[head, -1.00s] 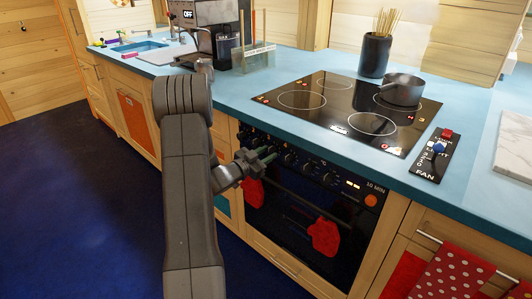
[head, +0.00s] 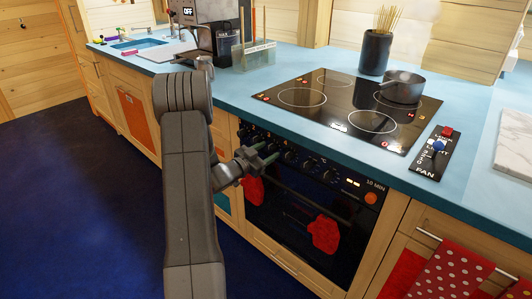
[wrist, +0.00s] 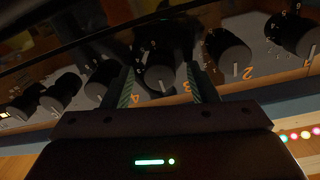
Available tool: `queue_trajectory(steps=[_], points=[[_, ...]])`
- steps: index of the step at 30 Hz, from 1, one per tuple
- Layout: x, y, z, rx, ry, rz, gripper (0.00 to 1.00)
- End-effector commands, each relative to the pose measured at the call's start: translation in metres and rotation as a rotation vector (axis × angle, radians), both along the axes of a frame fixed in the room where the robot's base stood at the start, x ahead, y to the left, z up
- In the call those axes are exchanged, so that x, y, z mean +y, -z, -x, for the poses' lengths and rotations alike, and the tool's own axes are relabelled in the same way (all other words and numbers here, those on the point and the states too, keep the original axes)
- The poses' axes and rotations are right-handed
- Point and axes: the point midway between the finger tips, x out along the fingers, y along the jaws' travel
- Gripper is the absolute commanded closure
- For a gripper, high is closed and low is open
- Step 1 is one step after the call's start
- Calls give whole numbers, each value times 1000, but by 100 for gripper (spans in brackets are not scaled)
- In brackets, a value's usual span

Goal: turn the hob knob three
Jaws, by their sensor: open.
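Hob knob three (wrist: 158,76) is a dark round knob with a pale pointer line. An orange "3" is printed beside it in the wrist view. My gripper (wrist: 160,86) is open, with one green-ridged finger on each side of this knob. I cannot tell whether the fingers touch it. Knob two (wrist: 230,52) and knob four (wrist: 101,84) stand on either side, just outside the fingers. In the head view my gripper (head: 268,153) is in front of the oven's knob row, and it hides part of the row.
The black hob (head: 345,112) lies above in the blue worktop, with a grey pan (head: 402,88) on it. The oven door (head: 300,215) is below, with red mitts. A fan switch panel (head: 436,154) is to the right. The floor at left is clear.

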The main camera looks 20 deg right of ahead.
Motion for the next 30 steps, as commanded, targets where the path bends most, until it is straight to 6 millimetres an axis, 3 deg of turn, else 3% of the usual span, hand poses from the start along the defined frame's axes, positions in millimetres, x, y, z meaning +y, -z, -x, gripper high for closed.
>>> queue_trajectory(steps=[5,19,24,30], points=[[16,0,5,0,-2,-1,47],[110,0,39,1,-4,-1,47],[126,0,46,0,-2,-1,47],[130,0,48,1,0,0,47]])
